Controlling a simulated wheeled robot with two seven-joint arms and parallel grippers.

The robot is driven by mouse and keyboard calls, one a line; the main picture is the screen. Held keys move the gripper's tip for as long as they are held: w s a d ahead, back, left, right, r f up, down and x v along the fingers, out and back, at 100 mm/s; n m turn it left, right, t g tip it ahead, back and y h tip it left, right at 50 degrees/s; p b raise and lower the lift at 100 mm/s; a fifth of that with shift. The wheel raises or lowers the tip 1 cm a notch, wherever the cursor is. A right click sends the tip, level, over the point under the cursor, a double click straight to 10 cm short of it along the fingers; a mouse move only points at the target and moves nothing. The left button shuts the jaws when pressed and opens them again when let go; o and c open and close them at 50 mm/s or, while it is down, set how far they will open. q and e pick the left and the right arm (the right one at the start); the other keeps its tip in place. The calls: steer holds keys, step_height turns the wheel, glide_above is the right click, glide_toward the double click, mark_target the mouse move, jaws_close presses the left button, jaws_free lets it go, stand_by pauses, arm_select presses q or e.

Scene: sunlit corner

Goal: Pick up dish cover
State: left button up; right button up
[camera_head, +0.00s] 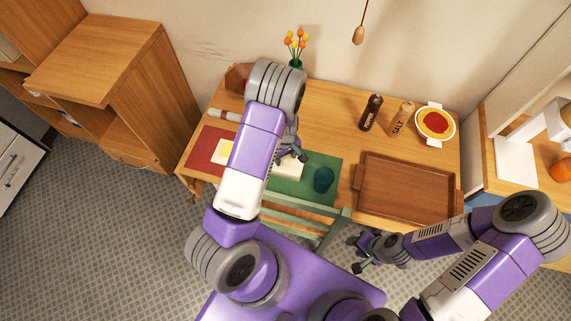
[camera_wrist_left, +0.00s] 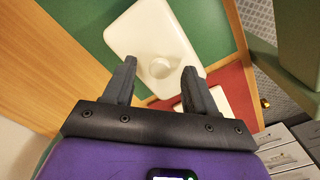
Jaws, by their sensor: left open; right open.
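The white dish cover (camera_wrist_left: 125,38) shows in the left wrist view as a rounded rectangular piece with a round knob (camera_wrist_left: 160,67) on top. In the head view the cover (camera_head: 291,174) sits on the green placemat, partly hidden by my left arm and gripper. My left gripper (camera_head: 295,152) is open over it. In the left wrist view its two fingers (camera_wrist_left: 159,66) stand on either side of the knob, with nothing visibly held. I cannot tell whether they touch it. My right gripper (camera_head: 358,254) is open and empty, off the table's front edge.
The green mat (camera_head: 296,187) also bears a dark teal cup (camera_head: 323,180). A red mat (camera_head: 203,147) lies left. A brown tray (camera_head: 405,187), pepper mill (camera_head: 371,112), salt mill (camera_head: 402,118), red-filled bowl (camera_head: 435,124) and flower vase (camera_head: 296,63) share the table. A green chair (camera_head: 305,222) stands in front.

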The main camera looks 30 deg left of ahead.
arm_select(q)
steer(key=shift+f, duration=0.45)
steer(key=shift+c, duration=0.2)
jaws_close()
